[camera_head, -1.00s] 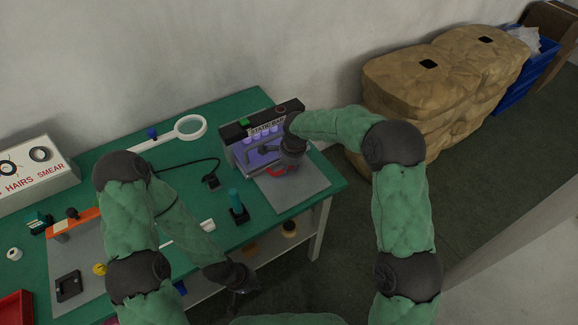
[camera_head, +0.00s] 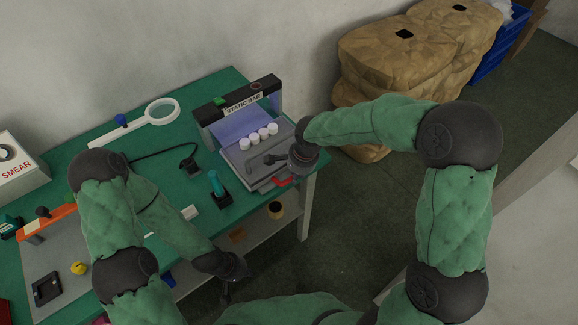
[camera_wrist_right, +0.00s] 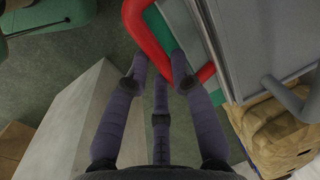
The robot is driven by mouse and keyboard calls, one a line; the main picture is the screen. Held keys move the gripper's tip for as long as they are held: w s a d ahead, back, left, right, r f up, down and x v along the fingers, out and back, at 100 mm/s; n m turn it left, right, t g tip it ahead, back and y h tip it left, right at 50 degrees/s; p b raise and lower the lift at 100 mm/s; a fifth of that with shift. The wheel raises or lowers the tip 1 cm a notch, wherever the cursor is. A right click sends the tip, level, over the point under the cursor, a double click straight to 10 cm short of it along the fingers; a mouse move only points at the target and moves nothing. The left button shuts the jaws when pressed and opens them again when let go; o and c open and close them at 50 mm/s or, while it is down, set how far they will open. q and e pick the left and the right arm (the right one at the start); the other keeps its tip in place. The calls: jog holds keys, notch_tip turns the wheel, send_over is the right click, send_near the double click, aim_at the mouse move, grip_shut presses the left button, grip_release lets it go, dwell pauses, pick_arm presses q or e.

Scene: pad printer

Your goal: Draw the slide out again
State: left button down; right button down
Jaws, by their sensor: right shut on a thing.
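The static bar unit (camera_head: 243,102) is a dark arch with a white label and a green button on top, at the table's right end. The grey slide (camera_head: 238,161) sticks out in front of it and carries several white round pieces (camera_head: 258,136). The slide's red handle (camera_head: 281,182) is at its front; it also shows in the right wrist view (camera_wrist_right: 134,22). My right gripper (camera_head: 300,160) is shut on the handle and partly hides it; its fingers show in the wrist view (camera_wrist_right: 160,72). My left gripper (camera_head: 228,290) hangs low by the table's front edge, its jaws unclear.
A teal bottle in a black stand (camera_head: 217,186) is left of the slide. A magnifier (camera_head: 160,110) and a black cable lie behind. Brown sacks (camera_head: 400,60) stand right of the table. The floor (camera_head: 340,230) in front is free.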

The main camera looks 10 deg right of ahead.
jog(key=shift+s+d+f, duration=0.1)
jog(key=shift+s+d, duration=0.25)
jog(key=shift+s, duration=0.35)
jog(key=c, duration=1)
grip_release()
jog(key=shift+s+d, duration=0.1)
jog(key=shift+s, duration=0.05)
jog(key=shift+c, duration=0.2)
notch_tip(320, 180, up, 12)
jog(key=s+d, duration=0.1)
jog(key=shift+s, duration=0.35)
jog(key=shift+f, duration=0.1)
